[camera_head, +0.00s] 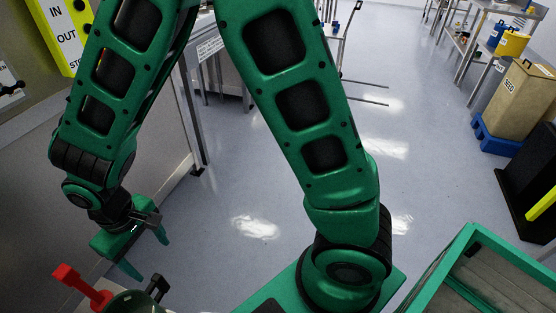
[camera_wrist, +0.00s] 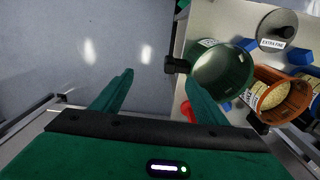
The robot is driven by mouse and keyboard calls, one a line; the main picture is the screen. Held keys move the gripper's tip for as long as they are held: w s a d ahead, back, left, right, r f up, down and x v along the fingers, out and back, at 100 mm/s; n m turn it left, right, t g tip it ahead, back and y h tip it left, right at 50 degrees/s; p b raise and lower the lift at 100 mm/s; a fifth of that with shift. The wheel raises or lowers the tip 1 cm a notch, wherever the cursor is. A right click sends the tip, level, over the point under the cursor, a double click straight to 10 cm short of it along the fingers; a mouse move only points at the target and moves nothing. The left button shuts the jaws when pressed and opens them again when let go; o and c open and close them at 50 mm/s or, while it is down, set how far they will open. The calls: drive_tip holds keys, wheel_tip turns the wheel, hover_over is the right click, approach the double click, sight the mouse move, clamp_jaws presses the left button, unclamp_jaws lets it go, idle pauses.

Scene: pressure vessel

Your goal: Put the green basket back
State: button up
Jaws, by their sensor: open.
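The green basket (camera_wrist: 224,70) is a round, open green container with a white label on its rim and a black handle (camera_wrist: 174,65) sticking out to the left in the wrist view. It stands on a light surface. In the head view, a green rounded part at the bottom left, likely this basket (camera_head: 140,304), is cut off by the frame edge. My gripper (camera_head: 146,256) is open and empty. In the wrist view, my gripper (camera_wrist: 158,84) has its right finger beside the basket's lower left, near the handle; I cannot tell whether they touch.
An orange basket (camera_wrist: 297,98) with grainy contents and a lid marked EXTRA FINE (camera_wrist: 279,27) stand close to the green basket. A red handle (camera_head: 80,285) rises near my gripper. A grey panel (camera_head: 60,180) is at the left. The middle floor (camera_head: 240,190) is clear.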

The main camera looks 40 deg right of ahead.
drive_tip(key=w+d+r+m+h, duration=0.1)
drive_tip(key=d+r+m, duration=0.35)
drive_tip(key=d, duration=0.85)
drive_tip(key=w+d+r+m, duration=0.15)
drive_tip(key=d+r, duration=0.55)
drive_tip(key=d, duration=0.7)
drive_tip(key=s+d+r+m, duration=0.2)
drive_tip(key=s+d+m, duration=0.1)
drive_tip(key=s+d, duration=0.4)
drive_tip(key=s+d+r+m+y, duration=0.1)
drive_tip(key=s+d+r+m, duration=0.2)
drive_tip(key=s+d, duration=0.4)
drive_tip(key=s, duration=0.3)
drive_tip(key=shift+w+d+f, duration=0.1)
drive_tip(key=shift+w+f, duration=0.2)
drive_tip(key=shift+w, duration=0.3)
